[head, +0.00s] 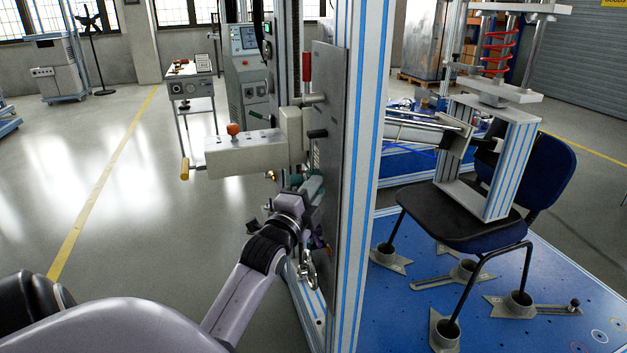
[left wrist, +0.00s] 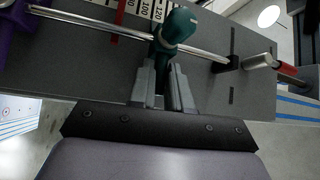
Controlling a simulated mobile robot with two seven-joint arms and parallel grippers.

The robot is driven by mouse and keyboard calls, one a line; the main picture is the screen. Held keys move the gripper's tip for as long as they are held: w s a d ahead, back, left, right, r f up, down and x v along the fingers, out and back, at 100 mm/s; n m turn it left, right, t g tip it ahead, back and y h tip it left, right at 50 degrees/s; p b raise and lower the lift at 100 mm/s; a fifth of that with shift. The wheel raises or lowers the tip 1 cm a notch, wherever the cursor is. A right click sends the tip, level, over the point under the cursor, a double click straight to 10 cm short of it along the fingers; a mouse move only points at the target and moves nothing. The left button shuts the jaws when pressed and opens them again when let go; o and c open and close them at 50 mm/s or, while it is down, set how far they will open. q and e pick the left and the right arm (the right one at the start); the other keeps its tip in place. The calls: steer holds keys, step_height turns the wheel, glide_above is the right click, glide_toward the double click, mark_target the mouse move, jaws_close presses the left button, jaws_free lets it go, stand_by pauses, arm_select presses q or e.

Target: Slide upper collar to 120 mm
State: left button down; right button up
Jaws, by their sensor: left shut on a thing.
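A teal collar (left wrist: 176,32) sits on a thin metal rod (left wrist: 85,17) that runs along a grey plate (left wrist: 90,70) in the left wrist view. My left gripper (left wrist: 165,80) is shut on the collar's lower part. A white scale (left wrist: 146,8) lies behind the rod, with 100 and 120 legible just left of the collar. A red mark (left wrist: 118,18) crosses further left. In the head view the teal collar (head: 314,184) is partly hidden by my left gripper (head: 303,192). A purple part (head: 321,236) shows below it. My right gripper is not in view.
A black block (left wrist: 227,64) holds the rod's end to the right of the collar. A cream unit (head: 245,155) with an orange knob juts out above my left gripper. A blue-striped upright (head: 361,150) stands right of the plate. A chair (head: 460,215) stands on the blue base.

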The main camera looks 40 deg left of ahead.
arm_select(q)
steer(key=c, duration=1.1)
jaws_free()
steer(key=shift+v, duration=3.6)
